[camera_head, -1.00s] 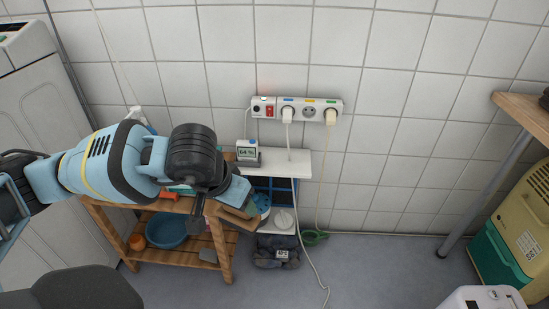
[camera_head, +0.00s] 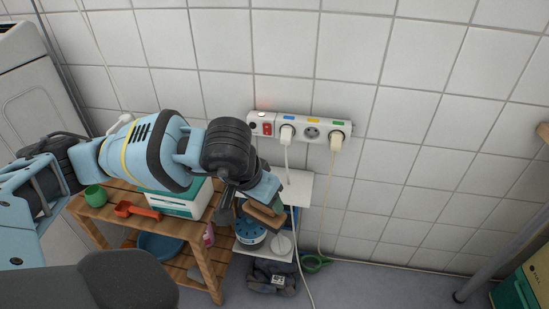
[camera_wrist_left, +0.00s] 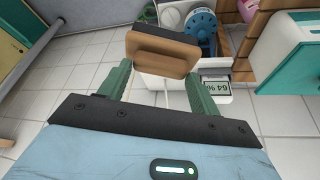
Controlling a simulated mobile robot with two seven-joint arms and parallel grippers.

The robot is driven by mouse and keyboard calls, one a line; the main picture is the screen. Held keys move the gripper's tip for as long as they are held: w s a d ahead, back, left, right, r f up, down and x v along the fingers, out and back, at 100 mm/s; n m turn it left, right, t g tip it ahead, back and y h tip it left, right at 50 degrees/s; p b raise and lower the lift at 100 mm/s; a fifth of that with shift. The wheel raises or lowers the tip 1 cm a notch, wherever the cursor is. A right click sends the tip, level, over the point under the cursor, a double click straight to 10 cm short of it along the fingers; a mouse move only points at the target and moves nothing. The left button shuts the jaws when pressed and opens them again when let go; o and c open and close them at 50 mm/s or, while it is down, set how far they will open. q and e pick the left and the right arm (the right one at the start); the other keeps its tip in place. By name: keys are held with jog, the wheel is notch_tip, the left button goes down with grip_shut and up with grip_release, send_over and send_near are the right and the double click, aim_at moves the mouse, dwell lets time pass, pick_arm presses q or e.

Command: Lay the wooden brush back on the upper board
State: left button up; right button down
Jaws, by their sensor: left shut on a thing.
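My left gripper (camera_head: 258,198) is shut on the wooden brush (camera_head: 263,216), a brown block with a dark face. In the left wrist view the brush (camera_wrist_left: 165,50) sits between the green fingers (camera_wrist_left: 160,88). The white upper board (camera_head: 297,187) is against the wall under the power strip, and the gripper partly covers it in the head view. In that view the brush appears at the board's front left, over the lower shelf. I cannot tell its exact height. A small display reading 64 % (camera_wrist_left: 216,88) stands on the upper board (camera_wrist_left: 240,108). My right gripper is not in view.
A lower white shelf (camera_head: 252,252) holds a blue reel (camera_head: 249,231) and a white disc (camera_head: 281,243). A white cable (camera_head: 287,163) hangs from the power strip (camera_head: 312,128) past the board. A wooden bench (camera_head: 205,265) with a green-white box (camera_head: 178,203) stands to the left.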

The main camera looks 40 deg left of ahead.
pick_arm(q)
jog(key=w+a+f+b, duration=0.1)
jog(key=w+a+b, duration=0.1)
jog(key=w, duration=0.2)
jog(key=w+a+f+b, duration=0.2)
jog(key=w+a, duration=0.1)
jog(key=w, duration=0.2)
jog(key=w+a+f+b, duration=0.2)
jog(key=w+a, duration=0.1)
jog(key=w, duration=0.1)
jog(key=shift+w+a+f, duration=0.1)
jog(key=shift+w+a, duration=0.05)
jog(key=shift+a, duration=0.1)
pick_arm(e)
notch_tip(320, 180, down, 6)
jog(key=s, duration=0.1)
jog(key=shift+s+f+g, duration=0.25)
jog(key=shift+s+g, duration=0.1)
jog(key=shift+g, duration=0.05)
pick_arm(q)
jog(key=o, duration=0.8)
jog(key=shift+o, duration=0.4)
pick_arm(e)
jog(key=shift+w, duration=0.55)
